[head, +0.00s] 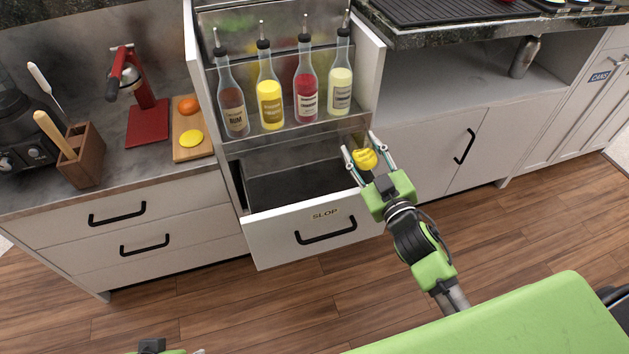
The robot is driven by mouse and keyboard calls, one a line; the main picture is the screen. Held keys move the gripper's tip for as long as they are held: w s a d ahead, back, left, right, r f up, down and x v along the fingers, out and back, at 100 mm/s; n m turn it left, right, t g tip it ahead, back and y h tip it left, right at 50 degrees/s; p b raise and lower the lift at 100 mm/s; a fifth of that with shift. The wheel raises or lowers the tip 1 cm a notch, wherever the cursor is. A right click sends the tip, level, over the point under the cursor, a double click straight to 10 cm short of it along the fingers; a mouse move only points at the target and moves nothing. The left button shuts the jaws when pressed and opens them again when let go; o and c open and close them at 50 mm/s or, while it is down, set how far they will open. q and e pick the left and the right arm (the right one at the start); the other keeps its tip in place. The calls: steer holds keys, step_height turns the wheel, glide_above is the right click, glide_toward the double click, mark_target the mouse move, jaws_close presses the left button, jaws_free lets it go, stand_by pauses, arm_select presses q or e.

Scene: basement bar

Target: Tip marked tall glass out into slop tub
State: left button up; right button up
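The slop drawer (270,238), labelled SLOP, is pulled open in the head view, with a dark tub (290,187) inside it. My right gripper (359,143) is at the drawer's right front corner, above it. A small rounded yellow object (364,160) fills the gap between its fingers, and the gripper looks shut on it. I cannot tell whether this is the marked tall glass; no mark or clear glass shape shows. My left gripper (172,351) barely shows at the bottom edge, and its fingers are mostly cut off.
Several pourer bottles (269,100) stand in a rack behind the open drawer. The left counter holds a red press (148,120), a board (190,146) with fruit and a wooden block (82,158). A metal shaker (524,57) stands on the right shelf. The floor in front is clear.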

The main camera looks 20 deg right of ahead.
steer(key=shift+a+f+n, duration=0.15)
steer(key=shift+f+n, duration=0.1)
steer(key=shift+n, duration=0.15)
steer(key=shift+r+n+b, duration=0.1)
steer(key=shift+n+b, duration=0.2)
steer(key=shift+a+r+n, duration=0.3)
steer(key=shift+r+n, duration=0.3)
steer(key=shift+d+f+n+b, duration=0.1)
steer(key=shift+f+n+b, duration=0.2)
steer(key=shift+n, duration=0.6)
steer(key=shift+d+r+n+p, duration=0.25)
steer(key=shift+r+n+p, duration=0.4)
steer(key=shift+r+n, duration=0.35)
steer(key=shift+f+n+b, duration=0.25)
steer(key=shift+n+b, duration=0.05)
steer(key=shift+d+n, duration=0.2)
steer(key=shift+n, duration=1.2)
steer(key=shift+a+n+p, duration=0.3)
steer(key=shift+a+n, duration=0.1)
steer(key=shift+n, duration=0.1)
steer(key=shift+a+n, duration=0.25)
steer(key=shift+n, duration=0.05)
